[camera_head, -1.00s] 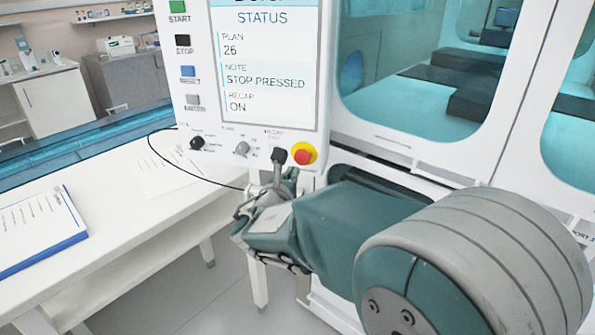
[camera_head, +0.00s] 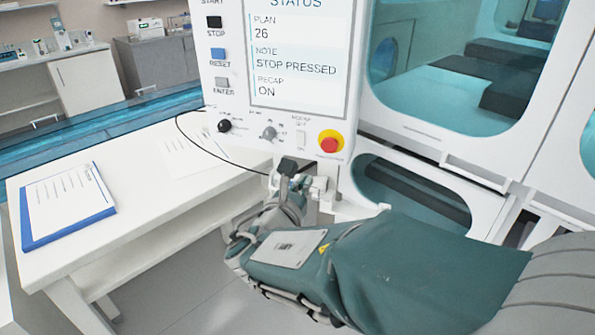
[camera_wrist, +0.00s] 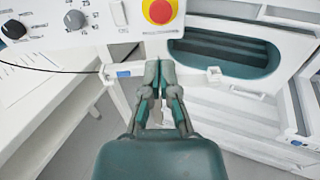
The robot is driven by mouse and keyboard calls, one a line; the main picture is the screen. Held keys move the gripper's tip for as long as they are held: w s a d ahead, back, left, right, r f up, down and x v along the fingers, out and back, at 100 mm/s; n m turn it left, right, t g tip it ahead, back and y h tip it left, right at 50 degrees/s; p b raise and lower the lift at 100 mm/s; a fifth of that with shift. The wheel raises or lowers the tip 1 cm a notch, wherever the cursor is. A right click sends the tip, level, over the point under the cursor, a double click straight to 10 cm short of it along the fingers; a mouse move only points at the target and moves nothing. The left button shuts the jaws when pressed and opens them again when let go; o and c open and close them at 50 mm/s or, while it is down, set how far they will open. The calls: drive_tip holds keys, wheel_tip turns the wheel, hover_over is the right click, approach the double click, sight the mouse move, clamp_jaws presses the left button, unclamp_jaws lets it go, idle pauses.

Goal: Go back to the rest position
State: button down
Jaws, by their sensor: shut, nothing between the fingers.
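My gripper (camera_wrist: 159,85) is in the middle of the wrist view, fingers pointing away, with nothing held between them. It is shut. In the head view my gripper (camera_head: 288,172) is just below the control panel, partly hidden behind my own wrist and arm. The white control panel (camera_head: 238,108) has a screen (camera_head: 300,60) reading plan 26, stop pressed, recap on. The red stop button (camera_head: 330,144) on its yellow base is right of my fingertips and also shows above them in the wrist view (camera_wrist: 160,12). My fingers look apart from the panel.
A white table (camera_head: 130,150) with a blue-edged clipboard (camera_head: 68,205) and a paper sheet is at left. A black cable (camera_head: 190,138) hangs from the panel. White machine housing (camera_head: 430,143) with an oval opening stands at right. Grey floor is open below.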

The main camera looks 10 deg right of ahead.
drive_tip(key=s+d+f+m+g, duration=0.4)
drive_tip(key=s+d+m+g, duration=0.5)
drive_tip(key=s+d+m, duration=0.45)
drive_tip(key=s+a+f+m+y, duration=0.1)
drive_tip(key=s+a+m+y, duration=0.6)
drive_tip(key=m, duration=0.9)
drive_tip(key=shift+s+a+y, duration=0.25)
drive_tip(key=shift+a+y, duration=0.15)
drive_tip(key=shift+y, duration=0.6)
